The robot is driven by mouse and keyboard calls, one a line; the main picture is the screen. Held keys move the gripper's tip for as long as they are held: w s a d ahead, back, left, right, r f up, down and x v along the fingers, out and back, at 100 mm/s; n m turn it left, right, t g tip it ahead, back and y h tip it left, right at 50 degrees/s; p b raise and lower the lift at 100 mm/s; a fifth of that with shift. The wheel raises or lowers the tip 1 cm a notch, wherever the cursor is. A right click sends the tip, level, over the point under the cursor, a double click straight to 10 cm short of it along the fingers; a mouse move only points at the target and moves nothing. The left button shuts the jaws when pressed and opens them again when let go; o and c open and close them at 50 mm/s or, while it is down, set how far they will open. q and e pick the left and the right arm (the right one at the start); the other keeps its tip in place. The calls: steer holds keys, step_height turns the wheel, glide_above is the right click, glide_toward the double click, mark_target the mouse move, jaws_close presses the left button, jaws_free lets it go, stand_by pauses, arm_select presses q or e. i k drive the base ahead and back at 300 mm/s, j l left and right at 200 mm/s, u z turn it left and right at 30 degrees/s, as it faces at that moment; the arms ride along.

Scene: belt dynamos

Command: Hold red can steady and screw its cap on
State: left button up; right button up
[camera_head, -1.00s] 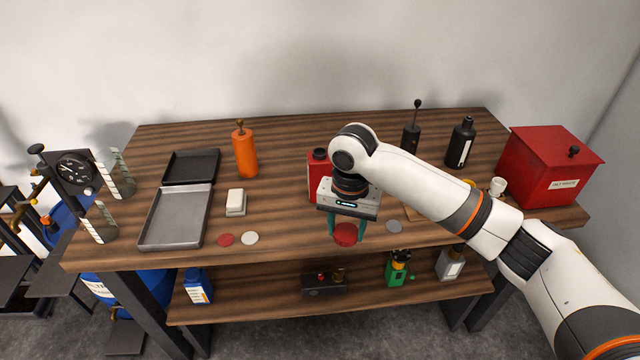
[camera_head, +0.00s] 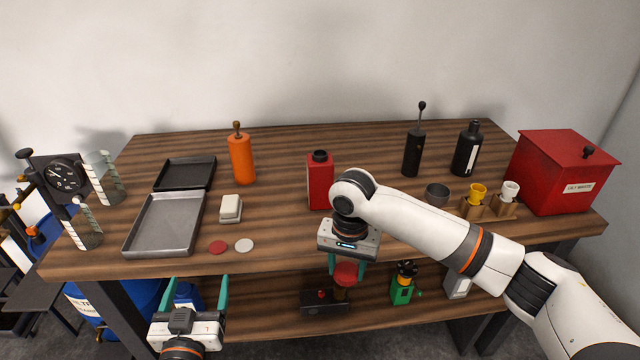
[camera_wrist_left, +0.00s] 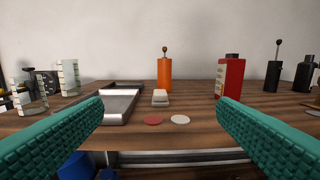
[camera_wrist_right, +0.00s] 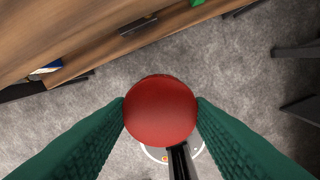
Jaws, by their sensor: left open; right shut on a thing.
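The red can (camera_head: 320,182) stands upright on the table, with a dark neck on top; it also shows in the left wrist view (camera_wrist_left: 230,78). My right gripper (camera_head: 347,272) is shut on a round red cap (camera_head: 346,275) and holds it in front of the table's front edge, clear of the can. The cap fills the space between the fingers in the right wrist view (camera_wrist_right: 161,111). My left gripper (camera_head: 200,294) is open and empty, low in front of the table's left part. Its two green fingers are spread wide in the left wrist view (camera_wrist_left: 160,125).
A red disc (camera_head: 218,247) and a pale disc (camera_head: 244,246) lie near the front edge. A white block (camera_head: 230,206), grey tray (camera_head: 165,225) and orange bottle (camera_head: 242,160) stand left of the can. Bare table lies behind the can.

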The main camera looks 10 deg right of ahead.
mark_target(320, 165)
steer(key=u, duration=0.45)
steer(key=l+u, duration=0.15)
steer(key=u, duration=0.35)
steer(key=l+u, duration=0.1)
steer(key=u, duration=0.35)
steer(key=l+u, duration=0.1)
steer(key=u, duration=0.85)
steer(key=l+u, duration=0.1)
steer(key=u, duration=0.35)
steer(key=k+u, duration=0.1)
steer(key=u, duration=0.35)
steer(key=k+l+u, duration=0.1)
steer(key=u, duration=0.3)
steer(key=k+u, duration=0.25)
steer(key=u, duration=0.15)
steer(key=k+z, duration=0.15)
steer(key=z, duration=0.2)
steer(key=k+l+z, duration=0.15)
steer(key=z, duration=0.65)
steer(key=l+z, duration=0.1)
steer(key=z, duration=0.4)
steer(key=l+z, duration=0.1)
steer(key=z, duration=0.35)
steer(key=k+l+z, duration=0.1)
steer(key=z, duration=0.85)
steer(key=l+z, duration=0.15)
steer(key=z, duration=0.3)
steer(key=i+z, duration=0.1)
steer(key=z, duration=0.35)
steer(key=j, duration=0.3)
